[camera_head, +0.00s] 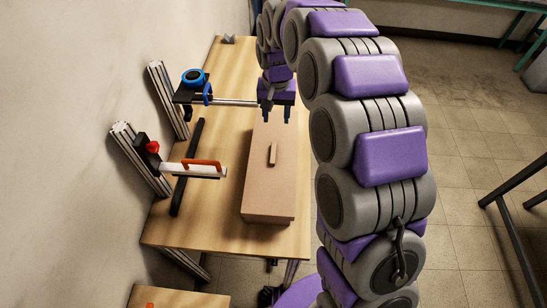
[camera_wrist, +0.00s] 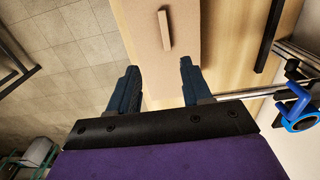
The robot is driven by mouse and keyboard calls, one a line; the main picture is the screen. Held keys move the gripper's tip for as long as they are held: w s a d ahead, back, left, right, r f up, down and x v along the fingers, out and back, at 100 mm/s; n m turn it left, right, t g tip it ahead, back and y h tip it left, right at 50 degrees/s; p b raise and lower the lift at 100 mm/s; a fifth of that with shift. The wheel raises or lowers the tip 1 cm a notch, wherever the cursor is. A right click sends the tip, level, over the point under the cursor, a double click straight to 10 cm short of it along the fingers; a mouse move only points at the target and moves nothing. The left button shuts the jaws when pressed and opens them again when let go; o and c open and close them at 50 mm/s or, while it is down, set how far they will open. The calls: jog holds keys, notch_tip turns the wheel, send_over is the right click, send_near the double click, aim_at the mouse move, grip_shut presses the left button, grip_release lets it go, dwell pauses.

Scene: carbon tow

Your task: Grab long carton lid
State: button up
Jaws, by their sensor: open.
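A long brown carton (camera_head: 262,200) lies on the wooden table in the head view. Its flat lid (camera_head: 285,165) has a small raised bar handle (camera_head: 272,154) in the middle. My gripper (camera_head: 276,118) is above the far end of the carton, its two fingers pointing down. In the wrist view my gripper (camera_wrist: 156,75) is open, with the fingers apart and nothing between them but a view of the lid (camera_wrist: 185,50). The handle (camera_wrist: 164,30) lies ahead of the fingertips, apart from them.
The wooden table (camera_head: 200,220) stands against a wall. Left of the carton are a clamp with an orange-red handle (camera_head: 202,163), a black bar (camera_head: 187,168) and a blue round part (camera_head: 194,77) on a metal rod.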

jog(key=w+a, duration=0.1)
jog(key=b, duration=0.2)
send_over(273, 152)
notch_tip(273, 152, down, 13)
jog(key=shift+w+r, duration=0.15)
jog(key=shift+f+b, duration=0.35)
jog(key=shift+f, duration=2.35)
grip_shut()
